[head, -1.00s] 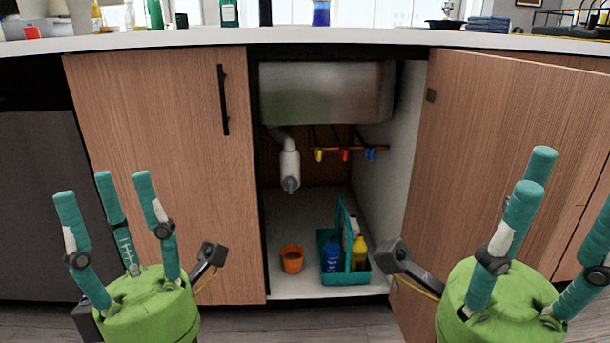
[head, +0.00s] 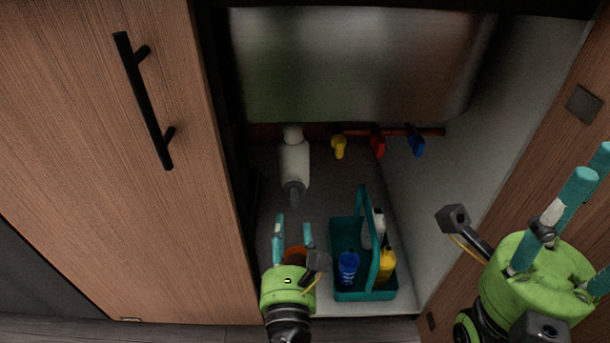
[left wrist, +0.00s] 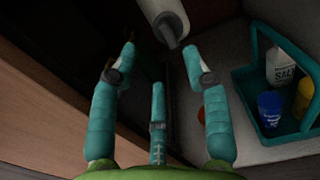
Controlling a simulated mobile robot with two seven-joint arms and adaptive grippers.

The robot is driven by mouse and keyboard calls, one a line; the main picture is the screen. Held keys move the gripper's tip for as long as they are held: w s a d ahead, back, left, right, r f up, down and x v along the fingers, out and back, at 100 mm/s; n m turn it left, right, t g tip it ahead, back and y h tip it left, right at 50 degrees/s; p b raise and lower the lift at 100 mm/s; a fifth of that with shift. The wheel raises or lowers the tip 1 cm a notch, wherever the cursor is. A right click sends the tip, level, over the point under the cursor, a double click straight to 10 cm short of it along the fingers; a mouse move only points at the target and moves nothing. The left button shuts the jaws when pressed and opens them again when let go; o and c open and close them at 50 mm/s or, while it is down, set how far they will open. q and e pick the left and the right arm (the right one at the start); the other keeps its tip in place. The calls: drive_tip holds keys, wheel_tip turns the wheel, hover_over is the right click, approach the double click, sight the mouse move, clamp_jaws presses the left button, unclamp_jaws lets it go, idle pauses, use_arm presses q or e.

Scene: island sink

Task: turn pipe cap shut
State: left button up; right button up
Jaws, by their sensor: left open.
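The white pipe (head: 295,160) hangs below the sink inside the open cabinet. Its grey cap (head: 293,190) is at the lower end. My left gripper (head: 292,226) is open and empty just below the cap in the head view, with its fingers pointing up. In the left wrist view, the cap (left wrist: 170,38) shows beyond the spread fingertips, between the left and right fingers (left wrist: 159,60). I cannot tell whether any finger touches it. My right gripper (head: 595,165) is at the right edge, partly cut off, with its visible fingers apart and nothing seen between them.
A teal caddy (head: 337,288) with bottles stands on the cabinet floor, right of my left gripper. An orange cup (head: 296,254) is partly hidden behind that gripper. The open door (head: 560,200) is at the right.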

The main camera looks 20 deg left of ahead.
sight(292, 202)
use_arm(q)
drive_tip(key=shift+f+b+x, duration=0.15)
drive_tip(key=shift+x, duration=1.65)
drive_tip(key=shift+f+b+x, duration=0.15)
drive_tip(key=shift+x, duration=1.65)
drive_tip(key=shift+d, duration=0.2)
clamp_jaws()
